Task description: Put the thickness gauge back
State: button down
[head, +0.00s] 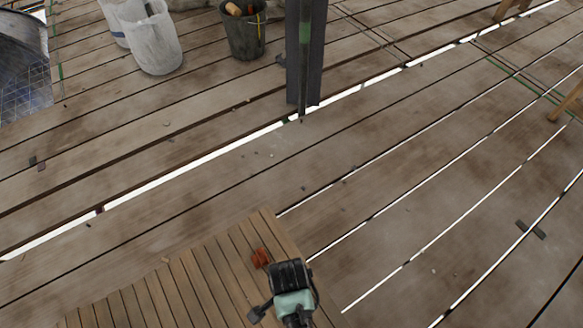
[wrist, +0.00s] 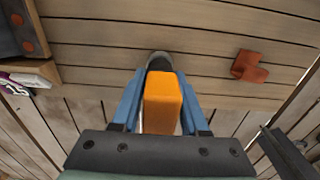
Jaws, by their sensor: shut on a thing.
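The thickness gauge (wrist: 163,98) appears to be the orange block with a dark grey rounded end in the wrist view. My gripper (wrist: 160,80) is shut on it, with one blue finger along each side. In the head view my gripper (head: 290,272) is over the end of a slatted wooden table (head: 190,285); its own body hides the fingers and the gauge there. I cannot tell whether the gauge touches the slats. A red-brown angular piece (head: 260,258) lies on the slats close by; in the wrist view it is to the right (wrist: 250,66).
In the wrist view, a dark panel with reddish dots (wrist: 18,30) and a white and purple item (wrist: 14,85) are at the left. A dark post (head: 305,55), a black bucket (head: 243,32) and a white bucket (head: 152,40) stand on the plank floor, which has open gaps.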

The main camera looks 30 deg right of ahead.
jog(key=shift+c, duration=2.1)
grip_release()
jog(key=shift+f, duration=0.2)
